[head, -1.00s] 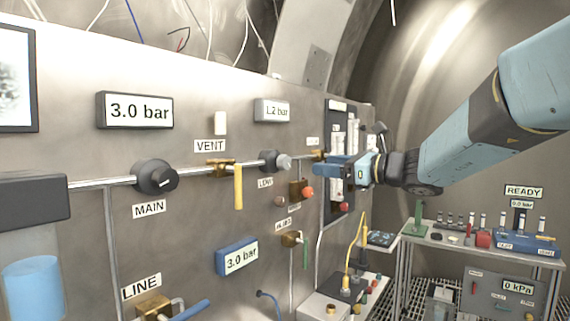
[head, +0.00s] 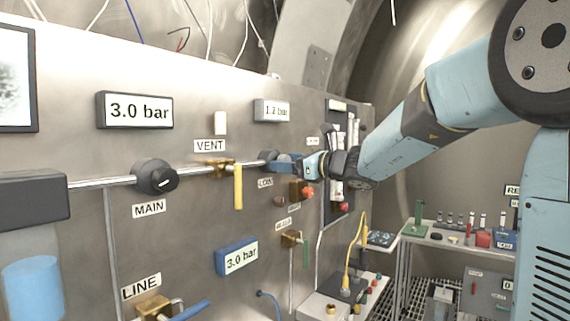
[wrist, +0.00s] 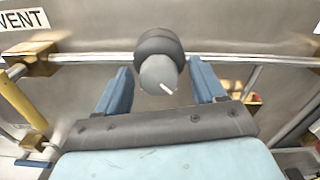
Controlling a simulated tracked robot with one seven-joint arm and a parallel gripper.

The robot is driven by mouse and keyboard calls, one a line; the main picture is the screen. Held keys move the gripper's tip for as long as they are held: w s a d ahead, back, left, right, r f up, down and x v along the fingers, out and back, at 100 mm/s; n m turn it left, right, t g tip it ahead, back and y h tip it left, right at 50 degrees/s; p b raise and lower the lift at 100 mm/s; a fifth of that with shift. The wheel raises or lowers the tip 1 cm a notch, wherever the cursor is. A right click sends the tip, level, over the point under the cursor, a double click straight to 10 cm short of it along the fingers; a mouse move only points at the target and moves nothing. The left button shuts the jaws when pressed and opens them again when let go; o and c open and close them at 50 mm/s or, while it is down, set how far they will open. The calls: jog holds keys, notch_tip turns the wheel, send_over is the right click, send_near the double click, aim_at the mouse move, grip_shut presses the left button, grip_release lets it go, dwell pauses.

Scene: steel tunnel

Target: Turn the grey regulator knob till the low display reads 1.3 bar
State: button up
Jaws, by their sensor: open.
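The grey regulator knob (wrist: 160,76) sits on the pipe in the wrist view, with a white pointer mark aimed down and right. In the head view my gripper covers most of it, and its dark body (head: 268,156) shows just left of my fingers. My gripper (wrist: 164,88) is open, its blue fingers left and right of the knob, with gaps on both sides. My gripper (head: 289,163) also shows in the head view, reaching in from the right. The low display (head: 272,111), above the knob, appears to read 1.2 bar.
The black MAIN knob (head: 156,177) and the yellow VENT handle (head: 238,187) lie to the left on the same panel. A small red knob (head: 307,193) is just below my gripper. The display (head: 135,110) at upper left reads 3.0 bar.

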jog(key=c, duration=1.1)
jog(key=shift+o, duration=0.2)
jog(key=shift+m, duration=1.3)
jog(key=shift+d, duration=0.1)
jog(key=o, duration=1.1)
jog(key=shift+c, duration=0.2)
